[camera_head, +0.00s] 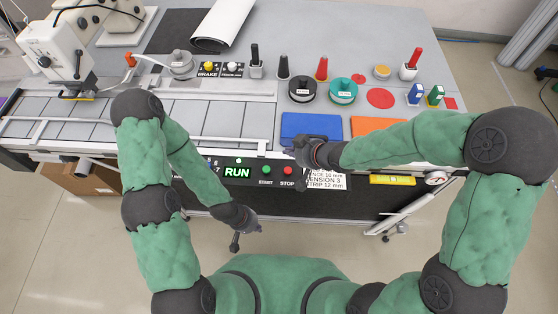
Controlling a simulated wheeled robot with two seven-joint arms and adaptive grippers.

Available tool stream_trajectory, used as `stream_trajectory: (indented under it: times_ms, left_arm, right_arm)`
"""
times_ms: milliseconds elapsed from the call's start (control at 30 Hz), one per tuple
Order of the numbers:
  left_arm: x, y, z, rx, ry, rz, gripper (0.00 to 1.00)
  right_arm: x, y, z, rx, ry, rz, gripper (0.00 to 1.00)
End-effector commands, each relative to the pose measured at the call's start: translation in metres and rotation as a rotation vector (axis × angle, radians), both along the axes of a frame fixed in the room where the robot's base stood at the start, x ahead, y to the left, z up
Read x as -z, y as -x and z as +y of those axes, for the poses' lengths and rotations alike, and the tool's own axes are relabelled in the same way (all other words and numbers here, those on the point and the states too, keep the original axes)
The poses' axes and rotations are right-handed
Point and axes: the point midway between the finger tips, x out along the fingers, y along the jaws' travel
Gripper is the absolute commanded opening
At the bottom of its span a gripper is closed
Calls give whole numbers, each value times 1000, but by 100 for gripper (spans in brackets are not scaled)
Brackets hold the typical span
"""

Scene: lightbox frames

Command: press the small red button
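The small red button (288,171) sits above the word STOP on the black control panel (253,183) at the front edge of the machine table. A green button (265,170) above START is just left of it. My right gripper (291,151) is just above the red button in the picture, pointing left. I cannot tell whether it touches the panel. Its fingers are small and dark, and their opening is unclear. My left gripper (236,242) hangs low in front of the table, below the panel in the picture, away from the buttons. Its fingers are too small to judge.
A lit green RUN display (237,172) is left of the buttons. A blue pad (310,126) and an orange pad (375,126) lie behind the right forearm. Black (302,89) and teal (343,91) round containers stand farther back. A sewing machine (62,50) stands at the left.

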Motion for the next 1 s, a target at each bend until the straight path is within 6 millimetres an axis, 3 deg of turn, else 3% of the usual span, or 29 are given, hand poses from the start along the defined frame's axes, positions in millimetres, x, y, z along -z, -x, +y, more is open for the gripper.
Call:
stream_trajectory:
  times_ms: [533, 1000]
  left_arm:
    - [7, 1, 0, 0, 0, 1, 0]
    - [53, 0, 0, 0, 0, 1, 0]
  right_arm:
    - [6, 0, 0, 0, 0, 0, 0]
    - [48, 0, 0, 0, 0, 0, 0]
